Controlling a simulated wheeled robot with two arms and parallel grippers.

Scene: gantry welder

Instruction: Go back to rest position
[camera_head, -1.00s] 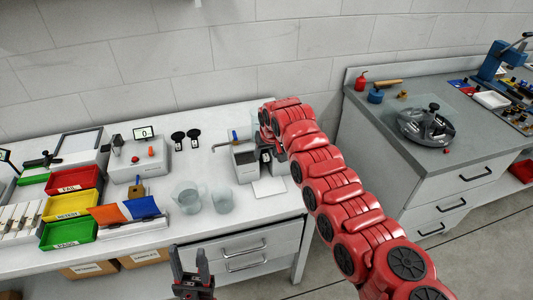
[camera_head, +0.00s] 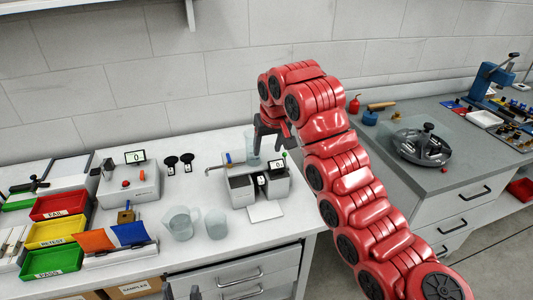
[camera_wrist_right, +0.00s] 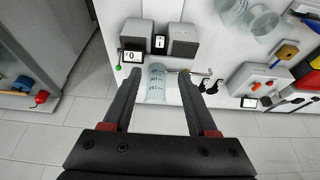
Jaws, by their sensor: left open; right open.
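My right arm reaches over the white bench, and its gripper (camera_head: 270,138) is open above a grey two-block device (camera_head: 243,190) with a small display. In the right wrist view, my right gripper (camera_wrist_right: 155,92) has its fingers spread on either side of a clear graduated cylinder (camera_wrist_right: 157,82), with gaps between. The cylinder (camera_head: 253,150) shows partly behind the gripper in the head view; whether a finger touches it cannot be told there. My left gripper (camera_head: 181,293) is at the bottom edge, only its fingertips showing, apart from everything on the bench.
A clear jug (camera_head: 180,223) and a beaker (camera_head: 216,224) stand left of the device. Red (camera_head: 60,205), yellow (camera_head: 55,231) and green (camera_head: 51,263) bins are at the left. A grey cabinet (camera_head: 430,180) stands right, with floor between.

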